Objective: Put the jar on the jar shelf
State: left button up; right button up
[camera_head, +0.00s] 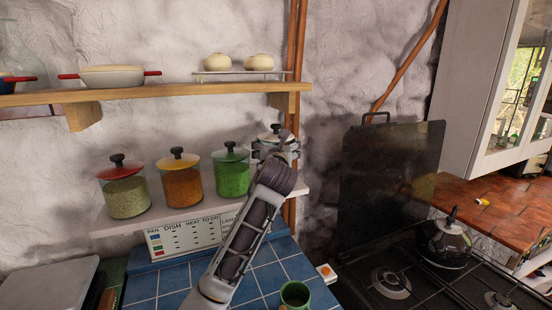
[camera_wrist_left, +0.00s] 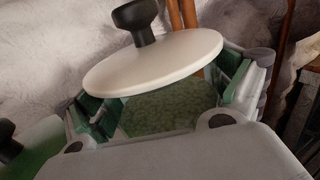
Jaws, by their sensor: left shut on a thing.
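The jar has a white lid with a black knob and green contents; it fills the middle of the left wrist view (camera_wrist_left: 165,112). My left gripper (camera_head: 276,148) is shut around its body, with a finger on each side below the lid. In the head view the gripper and wrist hide most of the jar. The jar shelf (camera_head: 106,224) is the pale lower shelf on the wall. The held jar is at its right end, beside the green-lidded jar. I cannot tell whether its base touches the shelf. My right gripper is not in view.
A red-lidded jar (camera_head: 127,194), an orange-lidded jar (camera_head: 180,182) and a green-lidded jar (camera_head: 231,174) stand in a row. A wooden shelf (camera_head: 190,91) hangs above, and a wooden pole is right. A green mug (camera_head: 295,294) stands on the blue tiles below.

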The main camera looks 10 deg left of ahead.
pick_arm(q)
jog(key=shift+f, duration=1.65)
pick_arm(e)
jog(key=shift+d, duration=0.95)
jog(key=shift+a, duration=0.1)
pick_arm(q)
jog(key=o, duration=1.2)
jog(key=shift+f, duration=0.25)
jog(key=shift+o, duration=0.6)
jog(key=shift+s, duration=0.1)
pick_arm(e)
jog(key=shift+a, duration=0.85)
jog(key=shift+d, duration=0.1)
